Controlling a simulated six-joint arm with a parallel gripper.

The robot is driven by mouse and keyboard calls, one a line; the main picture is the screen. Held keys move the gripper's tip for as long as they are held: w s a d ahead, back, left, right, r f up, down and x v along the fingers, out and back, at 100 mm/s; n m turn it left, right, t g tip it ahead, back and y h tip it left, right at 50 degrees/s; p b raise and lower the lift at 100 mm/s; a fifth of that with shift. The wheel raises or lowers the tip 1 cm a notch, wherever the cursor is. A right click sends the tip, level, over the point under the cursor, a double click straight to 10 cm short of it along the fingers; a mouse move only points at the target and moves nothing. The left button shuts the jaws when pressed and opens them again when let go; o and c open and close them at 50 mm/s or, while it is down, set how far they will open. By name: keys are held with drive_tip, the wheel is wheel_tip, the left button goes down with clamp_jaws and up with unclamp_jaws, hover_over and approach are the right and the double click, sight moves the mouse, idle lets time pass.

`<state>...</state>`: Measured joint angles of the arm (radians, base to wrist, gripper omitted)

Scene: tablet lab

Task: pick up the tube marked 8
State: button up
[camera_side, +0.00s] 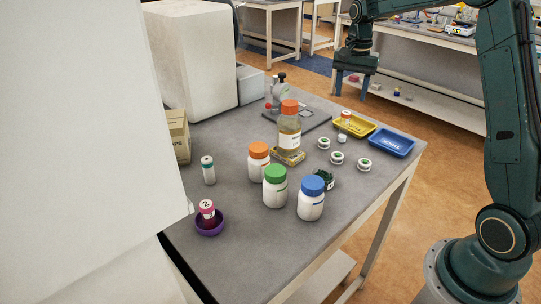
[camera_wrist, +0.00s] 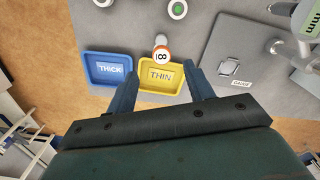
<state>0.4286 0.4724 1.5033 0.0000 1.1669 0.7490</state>
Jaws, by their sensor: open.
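The tube marked 8 (camera_wrist: 162,54) shows in the wrist view as a white disc with an orange rim and a black 8, at the upper edge of the yellow tray marked THIN (camera_wrist: 160,76). A small orange-and-white tube (camera_side: 346,116) shows by the yellow tray (camera_side: 356,125) in the side view; its number is too small to read. My gripper (camera_side: 352,92) is open and empty above that tray. In the wrist view, my gripper's fingers (camera_wrist: 161,74) lie apart on either side of the tray, with the tube between and slightly beyond their tips.
A blue tray marked THICK (camera_wrist: 110,70) lies beside the yellow one. Small white jars with green centres (camera_side: 337,158) stand nearby. A tall orange-capped bottle (camera_side: 289,130) and several capped bottles are farther left. A purple bowl holds a tube marked 2 (camera_side: 207,208).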

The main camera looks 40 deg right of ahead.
sight(347, 113)
drive_tip(key=shift+f, duration=3.6)
drive_tip(key=shift+w+f, duration=0.15)
drive_tip(key=shift+f, duration=2.45)
drive_tip(key=c, duration=1)
drive_tip(key=shift+r, duration=0.2)
wheel_tip(347, 113, up, 20)
drive_tip(key=shift+f, duration=0.15)
